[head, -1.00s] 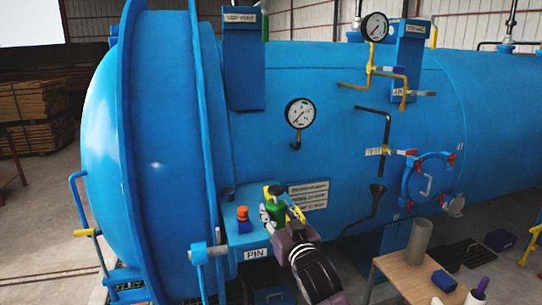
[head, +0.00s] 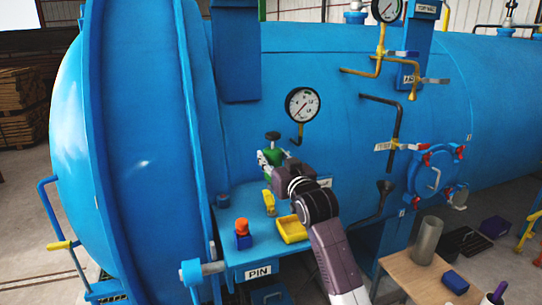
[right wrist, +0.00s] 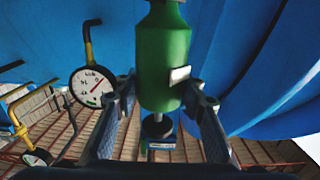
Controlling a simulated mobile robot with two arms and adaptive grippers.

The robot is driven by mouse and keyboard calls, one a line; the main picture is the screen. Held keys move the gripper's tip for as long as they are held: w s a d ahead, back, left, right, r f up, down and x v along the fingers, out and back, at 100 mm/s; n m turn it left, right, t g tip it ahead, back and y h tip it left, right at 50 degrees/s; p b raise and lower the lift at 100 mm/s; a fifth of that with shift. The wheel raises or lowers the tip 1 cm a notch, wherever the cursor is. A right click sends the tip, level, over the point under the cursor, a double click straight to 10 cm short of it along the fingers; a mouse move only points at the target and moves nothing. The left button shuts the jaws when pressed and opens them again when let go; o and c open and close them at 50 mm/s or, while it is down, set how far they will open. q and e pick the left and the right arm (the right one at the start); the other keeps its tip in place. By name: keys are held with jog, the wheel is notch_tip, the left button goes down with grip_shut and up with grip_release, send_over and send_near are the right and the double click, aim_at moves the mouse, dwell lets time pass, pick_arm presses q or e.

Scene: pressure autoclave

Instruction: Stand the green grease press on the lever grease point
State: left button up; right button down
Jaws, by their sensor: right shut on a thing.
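The green grease press (head: 275,157) is upright in my right gripper (head: 268,162), held above the blue shelf in front of the vessel. A dark round knob tops it in the head view. The right wrist view shows its green body (right wrist: 163,60) between the two fingers of my right gripper (right wrist: 162,90). A yellow piece (head: 268,203) stands on the shelf below; I cannot tell whether it is the lever grease point. My left gripper is not in view.
The shelf holds a yellow tray (head: 292,229), a blue block with an orange top (head: 242,232) and a small blue cylinder (head: 223,200). A gauge (head: 302,104) is on the vessel wall behind. A wooden table (head: 395,270) is at lower right.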

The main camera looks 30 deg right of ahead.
jog(key=shift+s+a+r, duration=0.1)
jog(key=shift+s+r, duration=0.2)
jog(key=shift+s, duration=0.05)
jog(key=shift+w, duration=0.15)
jog(key=shift+w+f+p, duration=0.15)
jog(key=shift+w+p, duration=0.05)
jog(key=shift+p, duration=0.1)
jog(key=shift+f+b, duration=0.6)
jog(key=shift+f, duration=0.35)
jog(key=shift+s+f, duration=0.1)
jog(key=shift+f, duration=0.25)
jog(key=shift+f+b, duration=1.15)
jog(key=shift+f, duration=0.45)
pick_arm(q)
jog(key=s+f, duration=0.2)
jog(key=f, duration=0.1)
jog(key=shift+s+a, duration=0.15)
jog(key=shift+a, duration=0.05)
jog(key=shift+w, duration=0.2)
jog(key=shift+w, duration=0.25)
